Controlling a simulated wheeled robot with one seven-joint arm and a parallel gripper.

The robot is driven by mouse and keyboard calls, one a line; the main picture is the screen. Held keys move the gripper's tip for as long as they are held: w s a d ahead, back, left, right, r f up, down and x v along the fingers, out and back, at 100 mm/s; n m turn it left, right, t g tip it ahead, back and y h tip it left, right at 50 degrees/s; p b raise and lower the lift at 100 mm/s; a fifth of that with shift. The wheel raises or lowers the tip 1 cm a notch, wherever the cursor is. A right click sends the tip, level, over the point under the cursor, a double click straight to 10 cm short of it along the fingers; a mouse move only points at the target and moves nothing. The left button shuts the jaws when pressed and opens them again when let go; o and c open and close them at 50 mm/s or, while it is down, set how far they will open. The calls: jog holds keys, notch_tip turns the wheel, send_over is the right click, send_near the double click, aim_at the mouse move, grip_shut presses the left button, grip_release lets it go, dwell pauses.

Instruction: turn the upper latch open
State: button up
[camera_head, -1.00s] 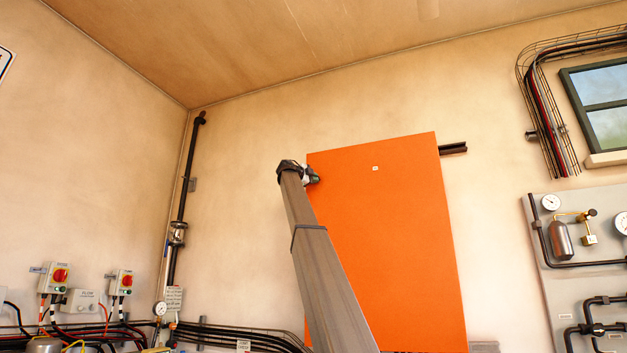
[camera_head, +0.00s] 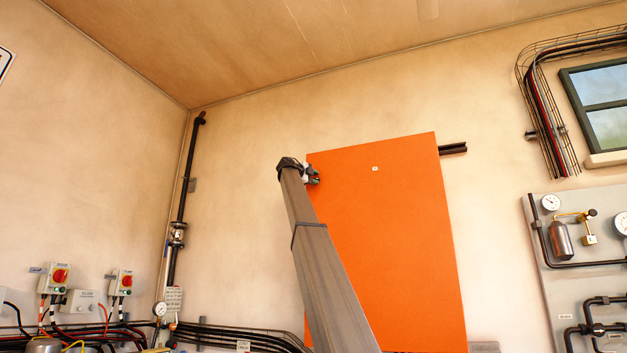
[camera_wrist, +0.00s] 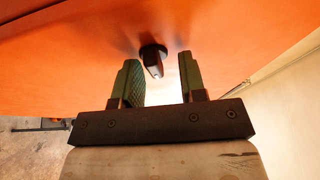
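The orange door (camera_head: 385,240) stands on the far wall and fills much of the wrist view's top (camera_wrist: 60,60). The upper latch, a small dark knob with a tapered handle (camera_wrist: 153,60), sticks out from the orange face in the wrist view. My gripper (camera_wrist: 163,82) is open, with one green-padded finger on each side of the latch's line. The latch lies just beyond the fingertips, nearer the left finger, and no contact shows. In the head view my gripper (camera_head: 313,176) is at the door's upper left edge, where the arm hides the latch.
A small pale plate (camera_head: 375,169) is on the door's upper face, and a dark rail (camera_head: 453,148) shows at its upper right. A vertical black pipe (camera_head: 187,170) runs left of the door. Pipes and gauges (camera_head: 580,240) hang on the right. The wall between pipe and door is bare.

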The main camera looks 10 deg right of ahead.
jog(key=shift+f, duration=0.2)
jog(key=v, duration=1)
jog(key=shift+a, duration=0.3)
jog(key=shift+s, duration=0.2)
